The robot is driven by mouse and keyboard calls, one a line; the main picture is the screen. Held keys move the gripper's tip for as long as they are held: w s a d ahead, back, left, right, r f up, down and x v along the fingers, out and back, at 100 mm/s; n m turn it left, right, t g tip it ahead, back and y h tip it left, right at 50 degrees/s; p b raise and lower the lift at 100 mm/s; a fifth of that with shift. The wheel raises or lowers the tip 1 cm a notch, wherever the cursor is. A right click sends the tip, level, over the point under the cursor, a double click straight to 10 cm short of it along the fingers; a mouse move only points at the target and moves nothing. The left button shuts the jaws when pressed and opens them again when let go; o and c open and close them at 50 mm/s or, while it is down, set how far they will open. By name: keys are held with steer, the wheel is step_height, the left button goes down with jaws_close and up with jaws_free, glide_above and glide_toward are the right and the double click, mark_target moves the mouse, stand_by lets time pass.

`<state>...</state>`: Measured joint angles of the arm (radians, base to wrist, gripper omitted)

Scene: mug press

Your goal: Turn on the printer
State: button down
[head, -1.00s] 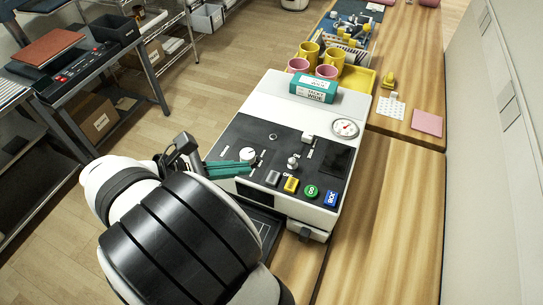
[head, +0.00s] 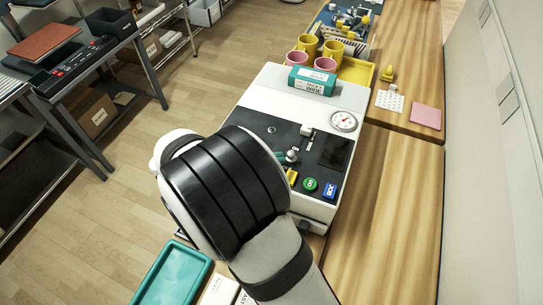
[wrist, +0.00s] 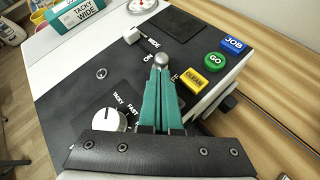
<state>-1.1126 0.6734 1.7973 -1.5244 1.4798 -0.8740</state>
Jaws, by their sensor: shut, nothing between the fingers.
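The printer (head: 257,97) is a white machine with a black control panel (wrist: 75,82). In the head view my arm covers the panel's left part and most of the fingers.
Near the switch are yellow CLEAN (wrist: 192,83), green GO (wrist: 215,59) and blue JOB (wrist: 233,44) buttons. A white dial (wrist: 108,119) and a white slider (wrist: 131,36) are also on the panel. A teal box (head: 313,81) and a gauge (head: 343,121) are on top. Mugs (head: 333,50) stand behind.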

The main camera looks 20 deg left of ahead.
steer(key=shift+w+r+n+g, duration=0.3)
steer(key=shift+w+r+g, duration=0.05)
steer(key=shift+g, duration=0.55)
steer(key=shift+w+r+g, duration=0.2)
steer(key=shift+w+g, duration=0.1)
steer(key=shift+g, duration=0.2)
steer(key=shift+w+r+y, duration=0.2)
steer(key=shift+w+y, duration=0.1)
steer(key=shift+w, duration=0.05)
steer(key=shift+r, duration=0.8)
steer(key=s+a+r, duration=0.2)
steer(key=a+r, duration=0.3)
steer(key=r, duration=0.3)
steer(key=shift+s+r, duration=0.15)
steer(key=shift+s, duration=0.15)
